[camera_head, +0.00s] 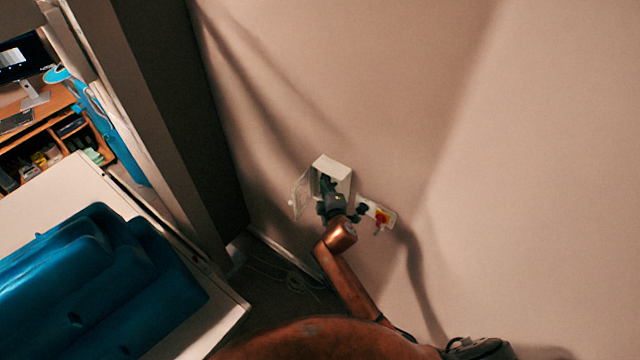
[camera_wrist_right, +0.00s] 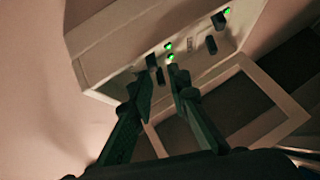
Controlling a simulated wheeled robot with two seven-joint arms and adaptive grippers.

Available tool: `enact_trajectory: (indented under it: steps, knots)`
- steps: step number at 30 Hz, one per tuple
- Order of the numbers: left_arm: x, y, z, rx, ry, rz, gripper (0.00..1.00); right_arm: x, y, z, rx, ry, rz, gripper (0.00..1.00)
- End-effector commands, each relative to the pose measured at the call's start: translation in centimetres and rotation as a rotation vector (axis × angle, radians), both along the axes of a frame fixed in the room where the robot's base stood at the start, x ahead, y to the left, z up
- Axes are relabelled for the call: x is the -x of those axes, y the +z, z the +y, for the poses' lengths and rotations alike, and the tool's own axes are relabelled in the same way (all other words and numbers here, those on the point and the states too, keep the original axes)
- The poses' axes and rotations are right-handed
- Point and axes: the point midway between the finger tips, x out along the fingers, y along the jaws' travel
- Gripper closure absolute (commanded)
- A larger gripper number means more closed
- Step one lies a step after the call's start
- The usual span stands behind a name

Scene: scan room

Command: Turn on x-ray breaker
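The white breaker box (camera_head: 333,170) is fixed to the wall, with its clear door (camera_head: 300,194) swung open to the left. In the right wrist view the box (camera_wrist_right: 105,45) shows dark switches, one of them at the right (camera_wrist_right: 218,21), and several small green lights (camera_wrist_right: 168,46). My right gripper (camera_head: 326,186) reaches into the box opening. In the right wrist view its two dark fingers (camera_wrist_right: 162,76) are a little apart, with their tips near the left switches. I cannot tell whether they touch one. My left gripper is not in view.
A red and yellow switch panel (camera_head: 386,216) is on the wall right of the box. A dark door frame (camera_head: 180,100) and a white table (camera_head: 225,318) with blue cushions (camera_head: 100,285) are at left. Cables (camera_head: 295,282) lie on the floor.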

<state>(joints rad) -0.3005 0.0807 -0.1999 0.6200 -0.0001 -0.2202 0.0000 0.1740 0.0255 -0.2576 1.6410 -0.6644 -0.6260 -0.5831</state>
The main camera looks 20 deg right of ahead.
Motion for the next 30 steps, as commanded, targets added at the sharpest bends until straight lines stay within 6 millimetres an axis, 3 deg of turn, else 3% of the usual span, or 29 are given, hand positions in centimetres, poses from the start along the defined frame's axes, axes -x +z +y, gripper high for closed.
enact_trajectory:
  steps: [14,30]
  knots:
    - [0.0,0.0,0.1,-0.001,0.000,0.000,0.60,0.7,0.3,0.6,-0.004,0.008,-0.004,0.76]
    - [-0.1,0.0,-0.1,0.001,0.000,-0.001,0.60,10.2,2.6,1.5,-0.002,0.008,-0.002,0.76]
